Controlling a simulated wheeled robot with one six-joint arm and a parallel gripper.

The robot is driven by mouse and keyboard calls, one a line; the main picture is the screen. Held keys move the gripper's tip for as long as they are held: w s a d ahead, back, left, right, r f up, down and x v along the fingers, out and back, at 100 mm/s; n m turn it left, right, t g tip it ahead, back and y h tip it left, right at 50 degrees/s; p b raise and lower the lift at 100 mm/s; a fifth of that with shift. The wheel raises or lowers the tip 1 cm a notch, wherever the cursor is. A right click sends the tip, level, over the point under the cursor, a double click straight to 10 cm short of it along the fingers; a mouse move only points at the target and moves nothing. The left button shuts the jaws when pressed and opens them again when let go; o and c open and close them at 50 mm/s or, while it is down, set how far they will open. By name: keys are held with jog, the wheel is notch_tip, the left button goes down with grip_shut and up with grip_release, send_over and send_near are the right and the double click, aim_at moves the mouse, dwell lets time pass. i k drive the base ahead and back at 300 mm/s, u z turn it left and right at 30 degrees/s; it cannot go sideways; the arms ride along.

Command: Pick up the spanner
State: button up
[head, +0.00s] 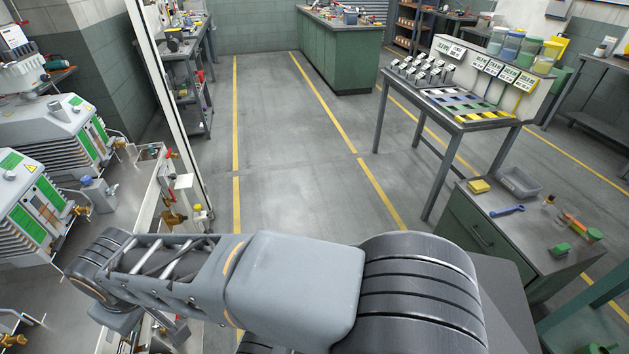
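A blue spanner (507,211) lies flat on the grey top of a green drawer cabinet (480,240) at the right. Nothing touches the spanner. My grey arm stretches across the bottom of the head view towards the left, well apart from the cabinet top. I cannot make out my gripper in this view.
Around the spanner are a yellow block (478,186), a grey tray (519,182) and a green block (559,249). A display table (470,122) stands behind the cabinet. White pump units (52,150) are at the left. The floor (290,160) between yellow lines is clear.

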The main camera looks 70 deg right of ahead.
aim_at(510, 208)
jog(key=z, duration=4.05)
jog(key=i, duration=2.5)
jog(key=u, duration=0.05)
